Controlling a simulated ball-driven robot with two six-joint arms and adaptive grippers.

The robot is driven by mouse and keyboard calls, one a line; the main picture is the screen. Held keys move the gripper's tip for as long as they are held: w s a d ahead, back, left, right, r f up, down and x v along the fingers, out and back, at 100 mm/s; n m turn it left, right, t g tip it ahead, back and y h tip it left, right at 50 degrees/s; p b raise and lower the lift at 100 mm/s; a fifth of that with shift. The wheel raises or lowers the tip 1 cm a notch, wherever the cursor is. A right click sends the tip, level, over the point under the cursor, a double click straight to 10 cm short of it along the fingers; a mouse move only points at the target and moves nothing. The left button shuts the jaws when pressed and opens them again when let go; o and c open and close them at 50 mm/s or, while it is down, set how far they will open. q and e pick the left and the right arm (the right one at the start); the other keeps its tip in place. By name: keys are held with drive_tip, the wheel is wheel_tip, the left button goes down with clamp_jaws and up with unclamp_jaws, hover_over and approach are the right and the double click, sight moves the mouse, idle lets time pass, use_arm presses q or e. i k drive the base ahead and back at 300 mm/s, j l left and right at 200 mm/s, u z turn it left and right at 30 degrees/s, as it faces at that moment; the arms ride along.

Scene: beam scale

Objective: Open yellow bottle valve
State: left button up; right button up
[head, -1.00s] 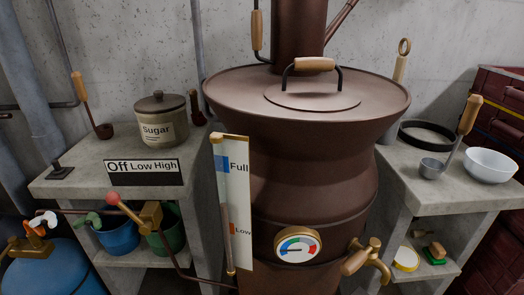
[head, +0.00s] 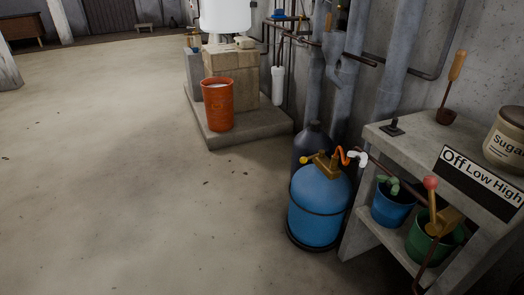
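A blue gas bottle (head: 319,212) stands on the floor right of the middle, beside the concrete bench. A brass-yellow valve (head: 325,166) sits on its top, with a small yellow knob (head: 305,160) on its left side. An orange curled hose (head: 344,154) runs from the valve to a white fitting (head: 358,158) on a pipe. I cannot tell the valve's setting. A dark grey bottle (head: 312,142) stands just behind, its lower part hidden by the blue one. Neither of my grippers is in view.
The bench (head: 385,140) with blue (head: 392,208) and green (head: 432,240) buckets and a red-knobbed lever (head: 431,184) is at the right. An orange bucket (head: 217,105) stands on a low concrete step (head: 270,124). The floor at left and front is open.

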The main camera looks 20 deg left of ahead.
sight(303, 159)
drive_tip(key=u, duration=0.25)
drive_tip(key=i+j+u, duration=0.1)
drive_tip(key=i+j, duration=0.2)
drive_tip(key=i+j+u, duration=0.15)
drive_tip(key=i, duration=0.3)
drive_tip(key=i+j+u, duration=0.1)
drive_tip(key=i+j, duration=0.2)
drive_tip(key=i+j+u, duration=0.1)
drive_tip(key=i, duration=0.4)
